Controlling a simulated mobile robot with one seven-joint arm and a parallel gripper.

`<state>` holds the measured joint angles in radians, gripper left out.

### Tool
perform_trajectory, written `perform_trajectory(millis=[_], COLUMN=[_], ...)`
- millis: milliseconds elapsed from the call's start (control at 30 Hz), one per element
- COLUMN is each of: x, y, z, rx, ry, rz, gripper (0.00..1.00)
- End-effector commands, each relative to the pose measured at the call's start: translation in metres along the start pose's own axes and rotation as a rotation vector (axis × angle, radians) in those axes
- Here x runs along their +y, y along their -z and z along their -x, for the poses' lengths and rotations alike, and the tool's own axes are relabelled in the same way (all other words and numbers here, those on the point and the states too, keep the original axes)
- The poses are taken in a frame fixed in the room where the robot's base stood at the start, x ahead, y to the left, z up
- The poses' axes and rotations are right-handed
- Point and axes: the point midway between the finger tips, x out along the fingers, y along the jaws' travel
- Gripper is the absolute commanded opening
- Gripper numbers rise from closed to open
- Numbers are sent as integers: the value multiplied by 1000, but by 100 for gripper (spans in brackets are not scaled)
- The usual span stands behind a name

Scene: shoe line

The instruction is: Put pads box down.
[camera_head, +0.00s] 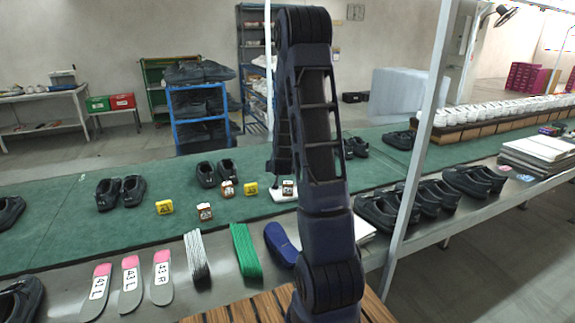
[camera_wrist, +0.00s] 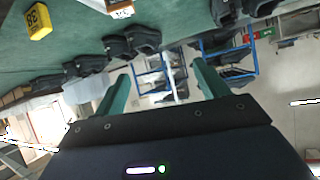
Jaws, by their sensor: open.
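A small white box (camera_head: 281,196) sits on the green belt beside my arm, with a brown-and-white numbered block (camera_head: 288,187) at it. I cannot tell for sure that it is the pads box. A white piece with a numbered block also shows at the top edge of the wrist view (camera_wrist: 112,7), partly cut off. My gripper (camera_wrist: 162,80) is open, its two green fingers spread with nothing between them. In the head view the gripper is mostly hidden behind my arm, close to the white box.
Numbered yellow blocks (camera_head: 165,207) and black shoes (camera_head: 121,190) stand on the green belt (camera_head: 60,225). Insoles (camera_head: 131,285), white laces (camera_head: 197,257) and green laces (camera_head: 245,255) lie on the near metal edge. A grey post (camera_head: 420,150) rises right of my arm. Blue shoe racks (camera_head: 203,118) stand behind.

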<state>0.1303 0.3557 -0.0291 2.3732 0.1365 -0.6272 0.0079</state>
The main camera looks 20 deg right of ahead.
Motion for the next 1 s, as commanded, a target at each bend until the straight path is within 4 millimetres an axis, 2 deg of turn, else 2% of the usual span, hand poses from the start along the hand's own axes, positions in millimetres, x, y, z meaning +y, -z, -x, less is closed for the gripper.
perform_trajectory(millis=[33,200,500,767,1000], x=[-5,-19,-37,-44,-44], y=[10,28,47,50,42], z=[13,55,139,217,293], rx=[-12,-82,-204,-308,-405], ry=[11,45,95,128,149], rz=[3,16,53,94,139], gripper=[73,73,73,73,73])
